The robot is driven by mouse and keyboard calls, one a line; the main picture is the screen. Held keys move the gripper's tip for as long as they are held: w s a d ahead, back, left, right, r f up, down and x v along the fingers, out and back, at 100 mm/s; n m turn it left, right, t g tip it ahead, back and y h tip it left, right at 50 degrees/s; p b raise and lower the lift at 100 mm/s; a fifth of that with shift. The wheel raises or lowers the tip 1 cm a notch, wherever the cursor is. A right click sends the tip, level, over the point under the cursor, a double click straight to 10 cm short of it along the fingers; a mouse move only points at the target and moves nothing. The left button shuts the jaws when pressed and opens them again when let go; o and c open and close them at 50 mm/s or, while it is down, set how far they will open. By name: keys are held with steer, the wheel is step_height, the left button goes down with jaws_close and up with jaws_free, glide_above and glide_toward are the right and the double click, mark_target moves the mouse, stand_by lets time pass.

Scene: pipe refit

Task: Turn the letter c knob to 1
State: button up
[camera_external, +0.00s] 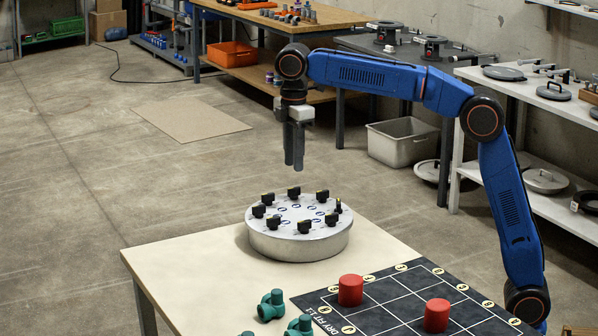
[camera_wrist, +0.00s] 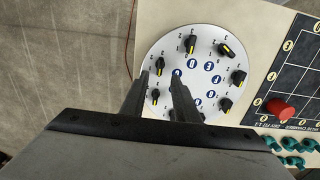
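A round light-grey dial plate (camera_external: 298,243) with several black knobs stands on the near table. The wrist view shows its white face (camera_wrist: 205,125) with blue letter discs inside the ring of knobs and numbers around each knob. The letters are too small to read surely, so I cannot tell which is c. A knob (camera_wrist: 160,66) lies just beyond my fingertips at the left of the ring, and another knob (camera_wrist: 155,95) shows between the fingers. My gripper (camera_external: 294,167) points down above the plate, clear of the knobs. Its fingers (camera_wrist: 160,80) are apart and empty.
A dark grid mat (camera_external: 385,300) with two red cylinders (camera_external: 350,290) lies right of the plate. Green pipe fittings (camera_external: 271,305) sit at the table's front. The table's left part is bare. Shelves and a grey bin (camera_external: 402,142) stand behind.

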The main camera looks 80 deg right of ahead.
mark_target(294, 188)
step_height(294, 188, down, 7)
steer(key=shift+f, duration=0.2)
stand_by(0.3)
jaws_close()
